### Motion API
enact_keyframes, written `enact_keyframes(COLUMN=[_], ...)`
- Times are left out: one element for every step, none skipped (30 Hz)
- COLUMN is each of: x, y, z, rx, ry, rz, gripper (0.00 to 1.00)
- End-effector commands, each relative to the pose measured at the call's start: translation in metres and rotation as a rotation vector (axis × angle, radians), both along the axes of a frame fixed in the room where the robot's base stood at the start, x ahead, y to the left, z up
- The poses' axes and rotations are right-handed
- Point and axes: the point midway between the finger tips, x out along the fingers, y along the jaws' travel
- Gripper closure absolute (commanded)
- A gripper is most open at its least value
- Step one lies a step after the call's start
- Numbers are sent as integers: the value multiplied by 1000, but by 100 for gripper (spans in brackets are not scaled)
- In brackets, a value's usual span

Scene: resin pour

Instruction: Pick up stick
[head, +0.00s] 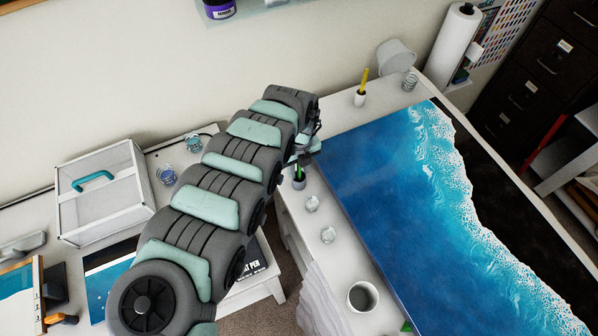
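My arm reaches from the bottom left to the left edge of the white table. My gripper (307,150) is at its far end, mostly hidden by the arm, so I cannot tell whether it is open or shut. Just below it, a small dark cup (299,182) stands at the table's edge, with a thin greenish stick (298,170) upright in it. I cannot tell whether the gripper touches the stick. Another holder, white (360,98), stands further back with a thick yellow handle (365,76) upright in it.
A large blue ocean resin panel (385,190) covers most of the table. Clear cups (328,234) and a white mug (362,296) line its left side. A white case (100,200) sits on the left table.

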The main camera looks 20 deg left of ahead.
Motion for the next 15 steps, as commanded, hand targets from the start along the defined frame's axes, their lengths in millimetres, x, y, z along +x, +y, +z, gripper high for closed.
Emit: enact_keyframes(x=[0, 0, 0, 0, 0, 0, 0, 0, 0, 0, 0, 0, 0, 0, 0], y=[-2, -1, 0, 0, 1, 1, 1, 1, 1, 1, 1, 1, 1, 1, 1], z=[-5, -7, -9, -10, -11, -11, -11, -11, -11, -11, -11, -11, -11, -11, -11], rx=[-1, 0, 0, 1, 1, 2, 2, 2, 2, 3, 2, 1, 1, 1, 1], ry=[2, 1, 1, 1, 1, 1, 1, 1, 1, 0, -1, 0, 0, 0, 0], rz=[-2, -1, 0, 1, 1, 1, 1, 0, 0, 0, 0, 0, 0, 0, 0], gripper=[68, 68, 68, 68, 68, 68, 68, 68, 68, 68, 68, 71, 74, 76, 80])
